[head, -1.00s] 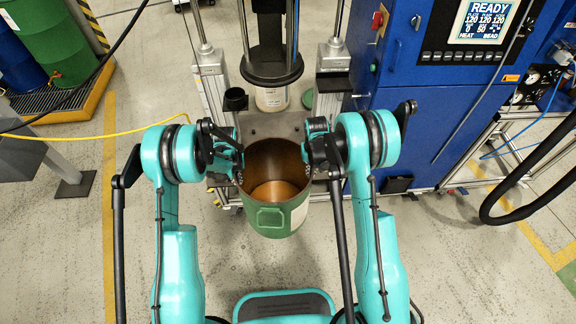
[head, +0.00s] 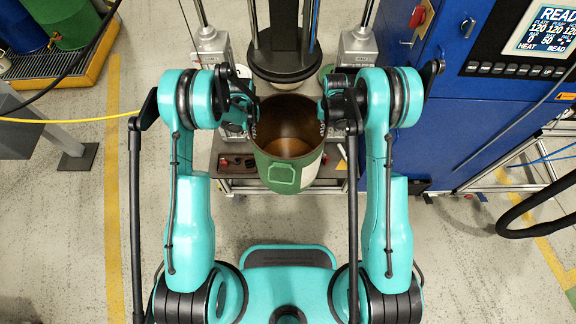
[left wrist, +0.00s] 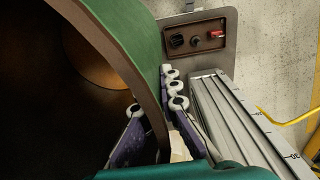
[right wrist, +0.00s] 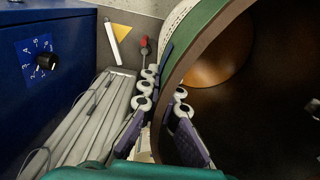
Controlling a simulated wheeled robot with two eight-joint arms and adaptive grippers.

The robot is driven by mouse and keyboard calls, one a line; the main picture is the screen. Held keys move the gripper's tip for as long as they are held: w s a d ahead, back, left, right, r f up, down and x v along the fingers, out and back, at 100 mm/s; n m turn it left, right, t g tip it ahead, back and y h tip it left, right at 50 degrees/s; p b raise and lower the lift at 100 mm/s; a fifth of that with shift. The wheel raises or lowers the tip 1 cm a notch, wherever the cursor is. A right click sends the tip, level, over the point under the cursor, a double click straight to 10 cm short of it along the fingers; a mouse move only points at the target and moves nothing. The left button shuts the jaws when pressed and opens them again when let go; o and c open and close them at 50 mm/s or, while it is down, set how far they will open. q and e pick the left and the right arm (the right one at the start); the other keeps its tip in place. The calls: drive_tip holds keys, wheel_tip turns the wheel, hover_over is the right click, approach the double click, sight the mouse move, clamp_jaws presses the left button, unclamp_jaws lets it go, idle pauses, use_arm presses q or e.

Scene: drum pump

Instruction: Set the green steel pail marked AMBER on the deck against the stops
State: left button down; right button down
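The green steel pail (head: 285,176) is upright and open-topped, with amber-brown material inside. It hangs between my two arms in the head view, in front of the press column. My left gripper (head: 252,118) is shut on its left rim, and my right gripper (head: 324,116) on its right rim. In the left wrist view the fingers (left wrist: 153,118) straddle the green pail wall (left wrist: 135,40); the right wrist fingers (right wrist: 165,105) do the same. A pale label (right wrist: 180,18) shows at its edge, its text unreadable. The pail hides the deck and stops; I cannot tell whether it touches them.
The round black platen (head: 284,68) is just behind the pail, between two posts. A blue control cabinet (head: 430,120) stands close on the right. A black hose (head: 530,215) hangs at far right.

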use_arm(q)
drive_tip(key=shift+s+r, duration=0.2)
use_arm(e)
drive_tip(key=shift+s+r, duration=0.15)
drive_tip(key=shift+r, duration=0.05)
